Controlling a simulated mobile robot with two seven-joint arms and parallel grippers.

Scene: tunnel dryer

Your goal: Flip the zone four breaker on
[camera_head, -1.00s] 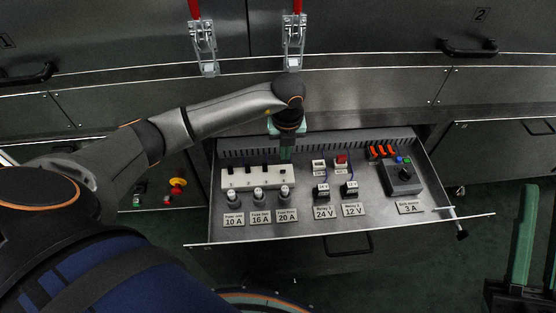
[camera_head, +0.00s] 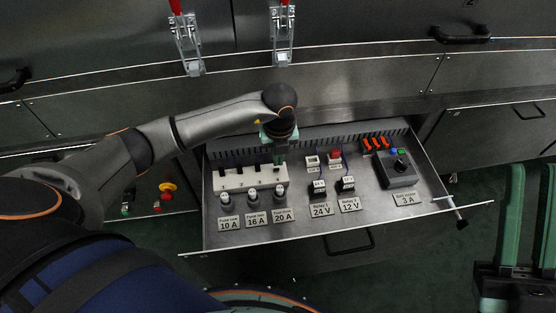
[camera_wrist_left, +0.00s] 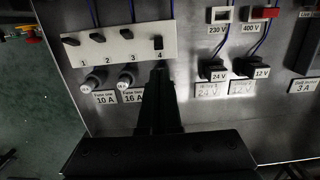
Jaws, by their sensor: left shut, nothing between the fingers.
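A white breaker strip (camera_head: 234,182) numbered 1 to 4 sits at the back left of the open drawer. The left wrist view shows its four black levers. The zone four breaker lever (camera_wrist_left: 158,43) looks taller and sits differently from the wide levers of 1, 2 and 3. My left gripper (camera_head: 278,161) is shut and empty at the strip's right end, pointing down. In the left wrist view its fingertips (camera_wrist_left: 161,66) are just below lever 4; contact is unclear. My right gripper (camera_head: 535,178) is open at the right edge, away from the drawer.
Fuses (camera_head: 252,197) stand in front of the strip, with relays (camera_head: 319,188) further right. A grey box with a dial (camera_head: 399,167) is at the drawer's right. The drawer's front edge (camera_head: 330,238) sticks out. Red-handled latches (camera_head: 283,40) are above.

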